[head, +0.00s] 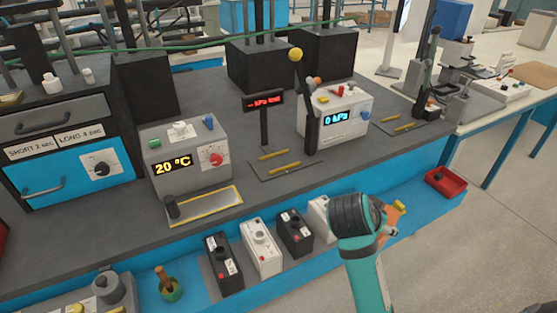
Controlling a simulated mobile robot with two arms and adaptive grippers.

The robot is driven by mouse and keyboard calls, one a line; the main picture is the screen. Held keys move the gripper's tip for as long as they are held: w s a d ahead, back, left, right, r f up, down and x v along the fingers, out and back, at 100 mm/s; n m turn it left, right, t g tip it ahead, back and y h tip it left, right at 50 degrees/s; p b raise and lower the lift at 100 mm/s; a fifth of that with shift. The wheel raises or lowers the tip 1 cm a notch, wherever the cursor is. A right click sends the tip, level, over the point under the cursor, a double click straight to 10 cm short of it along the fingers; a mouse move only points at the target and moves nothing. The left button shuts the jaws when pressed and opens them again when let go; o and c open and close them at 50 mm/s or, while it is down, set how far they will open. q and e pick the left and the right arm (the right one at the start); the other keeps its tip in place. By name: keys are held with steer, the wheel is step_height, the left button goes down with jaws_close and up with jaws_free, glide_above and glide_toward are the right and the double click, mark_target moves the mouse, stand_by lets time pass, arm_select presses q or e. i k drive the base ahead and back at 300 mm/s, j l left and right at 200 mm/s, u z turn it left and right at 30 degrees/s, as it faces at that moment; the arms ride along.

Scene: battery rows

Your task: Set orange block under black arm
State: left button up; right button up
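An orange block-like thing (391,219) with a yellow top lies at the blue front ledge, just right of my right arm's wrist and partly hidden by it. My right arm comes up from the bottom, with its dark wrist over the ledge. The fingers of my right gripper are largely hidden, so I cannot tell whether they hold the orange thing. A black arm (311,115) with a yellow ball knob stands upright beside the white 0 kPa box (345,112). Another black lever (425,65) stands farther right. My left gripper is not in view.
A row of black and white batteries (262,255) stands on the blue ledge (425,206) left of my wrist. A red tray (445,183) sits at its right end. Yellow bars (285,168) lie on a dark plate before the black arm. A grey 20 °C box (187,153) stands left.

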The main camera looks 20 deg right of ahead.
mark_target(280, 162)
steer(key=i, duration=0.95)
